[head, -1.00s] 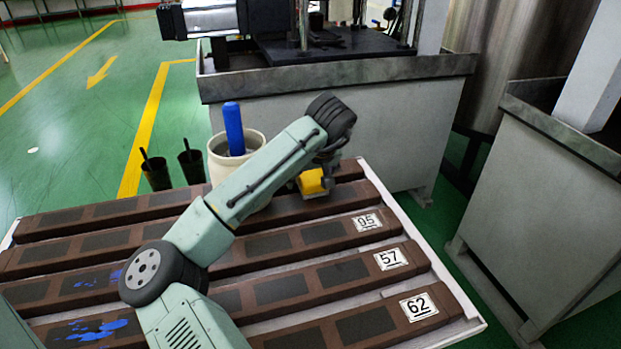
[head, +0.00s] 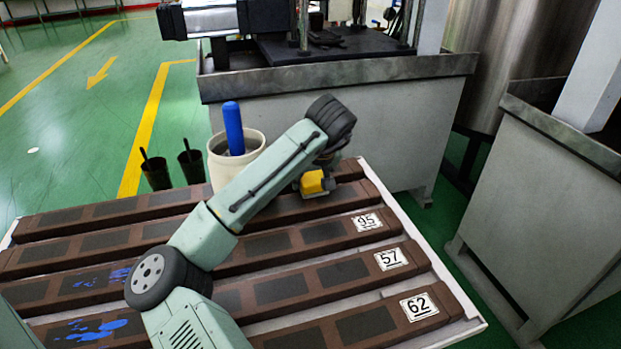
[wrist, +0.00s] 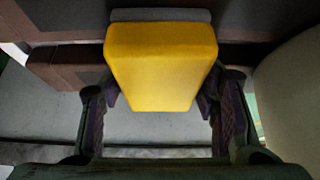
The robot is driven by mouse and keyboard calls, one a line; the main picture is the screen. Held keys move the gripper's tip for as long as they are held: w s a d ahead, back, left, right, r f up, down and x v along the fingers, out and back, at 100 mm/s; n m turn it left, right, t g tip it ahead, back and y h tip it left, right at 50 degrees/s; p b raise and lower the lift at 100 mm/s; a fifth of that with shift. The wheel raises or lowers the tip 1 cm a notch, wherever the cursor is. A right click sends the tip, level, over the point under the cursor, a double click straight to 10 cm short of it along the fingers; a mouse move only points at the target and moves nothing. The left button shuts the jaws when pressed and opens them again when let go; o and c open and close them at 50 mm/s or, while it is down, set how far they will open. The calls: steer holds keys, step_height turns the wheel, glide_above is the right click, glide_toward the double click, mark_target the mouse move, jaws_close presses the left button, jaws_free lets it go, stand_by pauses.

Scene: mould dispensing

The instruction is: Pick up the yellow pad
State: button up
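The yellow pad (head: 313,182) shows at the end of my arm, above the far brown rail in the head view. In the wrist view the yellow pad (wrist: 160,65) is a smooth block with a grey strip along its top edge. My gripper (wrist: 160,105) has one dark finger on each side of the pad, with the fingertips close against its sides. I cannot tell whether they press on it. In the head view my gripper (head: 325,172) is mostly hidden behind my wrist.
A white bucket (head: 216,160) with a blue-handled tool (head: 233,128) stands left of my forearm. Two dark cups (head: 192,166) are further left. Brown rails with number labels, such as 57 (head: 391,259), cover the table. A grey machine base (head: 400,120) stands behind.

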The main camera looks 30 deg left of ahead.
steer(key=c, duration=0.8)
steer(key=shift+o, duration=0.2)
steer(key=shift+r, duration=0.1)
step_height(320, 180, up, 10)
steer(key=shift+r+b, duration=0.2)
steer(key=shift+b, duration=0.3)
steer(key=o, duration=0.8)
steer(key=shift+c, duration=0.2)
steer(key=c, duration=0.5)
steer(key=shift+f, duration=0.1)
